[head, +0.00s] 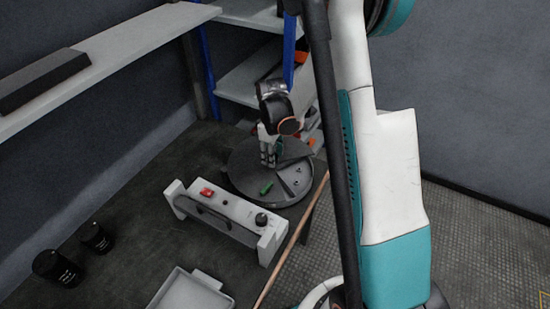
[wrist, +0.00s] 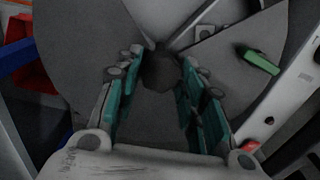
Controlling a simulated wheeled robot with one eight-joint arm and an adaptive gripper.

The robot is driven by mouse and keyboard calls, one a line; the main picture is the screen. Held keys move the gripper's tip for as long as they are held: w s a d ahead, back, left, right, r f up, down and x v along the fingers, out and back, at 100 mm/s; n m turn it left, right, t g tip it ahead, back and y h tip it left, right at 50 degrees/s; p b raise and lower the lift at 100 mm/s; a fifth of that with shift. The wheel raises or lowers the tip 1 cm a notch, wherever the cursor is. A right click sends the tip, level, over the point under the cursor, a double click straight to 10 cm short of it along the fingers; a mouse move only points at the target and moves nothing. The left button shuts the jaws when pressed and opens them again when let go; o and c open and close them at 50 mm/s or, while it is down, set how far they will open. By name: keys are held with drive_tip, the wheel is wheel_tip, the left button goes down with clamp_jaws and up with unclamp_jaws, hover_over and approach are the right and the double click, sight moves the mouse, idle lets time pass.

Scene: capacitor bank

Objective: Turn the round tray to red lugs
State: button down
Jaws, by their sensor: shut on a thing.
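The round tray (head: 240,164) is dark grey and lies on the dark bench; it fills much of the wrist view (wrist: 85,40). A wedge-shaped opening (head: 297,178) in its cover shows a lighter compartment with small metal pieces. A green piece (head: 266,188) lies on the tray near its front; it also shows in the wrist view (wrist: 260,60). My gripper (head: 268,163) points down at the tray's middle. Its teal-padded fingers (wrist: 157,88) are closed around a dark knob (wrist: 160,70) at the tray's centre. No red lugs can be made out in the opening.
A white device with a red switch (head: 207,193) and a black dial stands just in front of the tray. Two black cylinders (head: 55,267) and a white open tray (head: 188,294) are nearer. Shelves rise behind, with a red bin (wrist: 30,70) beside the round tray.

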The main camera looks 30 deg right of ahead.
drive_tip(key=shift+n+b, duration=0.35)
drive_tip(key=shift+n, duration=1.35)
drive_tip(key=shift+n+b, duration=0.3)
drive_tip(key=shift+n, duration=3.6)
drive_tip(key=shift+n+b, duration=0.35)
drive_tip(key=shift+n, duration=1.45)
drive_tip(key=c, duration=1)
unclamp_jaws()
drive_tip(key=shift+c, duration=0.2)
